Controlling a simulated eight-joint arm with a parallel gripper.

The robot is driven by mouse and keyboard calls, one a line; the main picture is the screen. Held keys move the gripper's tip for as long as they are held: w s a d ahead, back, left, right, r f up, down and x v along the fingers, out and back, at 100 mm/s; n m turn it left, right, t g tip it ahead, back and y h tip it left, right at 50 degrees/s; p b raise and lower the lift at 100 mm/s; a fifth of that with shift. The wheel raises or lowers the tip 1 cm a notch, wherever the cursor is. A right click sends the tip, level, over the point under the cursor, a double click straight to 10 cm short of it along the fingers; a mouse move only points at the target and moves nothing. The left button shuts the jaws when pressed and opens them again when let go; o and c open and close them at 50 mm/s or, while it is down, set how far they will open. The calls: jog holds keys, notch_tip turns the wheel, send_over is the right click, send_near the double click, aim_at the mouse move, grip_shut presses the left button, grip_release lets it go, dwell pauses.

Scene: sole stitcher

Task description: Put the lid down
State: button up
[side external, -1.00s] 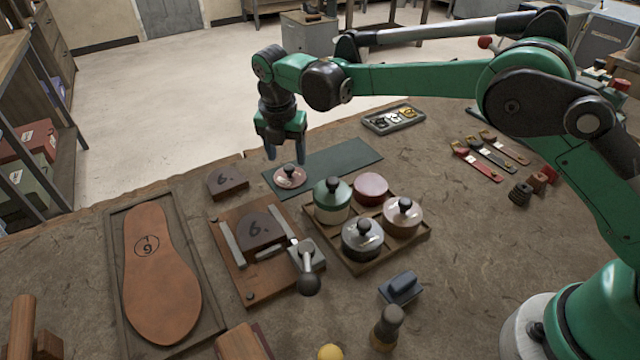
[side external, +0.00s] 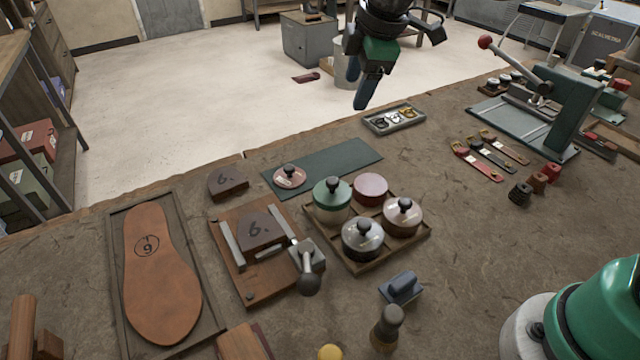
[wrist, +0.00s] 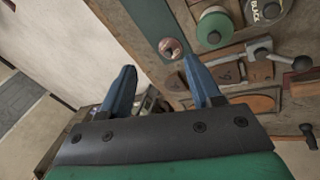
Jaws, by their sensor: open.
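A round pinkish lid with a dark knob (side external: 290,176) lies on the left end of the dark green mat (side external: 340,158). The lid also shows in the wrist view (wrist: 170,48), beyond my fingertips. An open reddish pot (side external: 371,187) without a lid stands in the wooden tray (side external: 356,262), beside lidded pots: a green one (side external: 332,200), a grey one (side external: 362,239) and a tan one (side external: 403,215). My gripper (side external: 364,92) is high above the far table edge, clear of the lid. In the wrist view its two blue fingers (wrist: 160,82) are apart with nothing between them.
A wooden clamp fixture (side external: 262,276) with a ball-ended lever stands left of the tray. A small grey tray of buckles (side external: 394,119) lies near the far edge. A press with a red-knobbed lever (side external: 545,100) stands at the right. The mat's right part is bare.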

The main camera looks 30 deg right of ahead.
jog(key=s+d+f+m+t, duration=0.1)
jog(key=s+d+f+m, duration=0.1)
jog(key=s+m, duration=0.3)
jog(key=s+d+f+m+t, duration=0.2)
jog(key=s+d+f+m, duration=0.1)
jog(key=s+m, duration=0.3)
jog(key=m, duration=0.2)
jog(key=shift+s+d+f+m, duration=0.15)
jog(key=shift+s+f+m, duration=0.05)
jog(key=shift+m, duration=0.1)
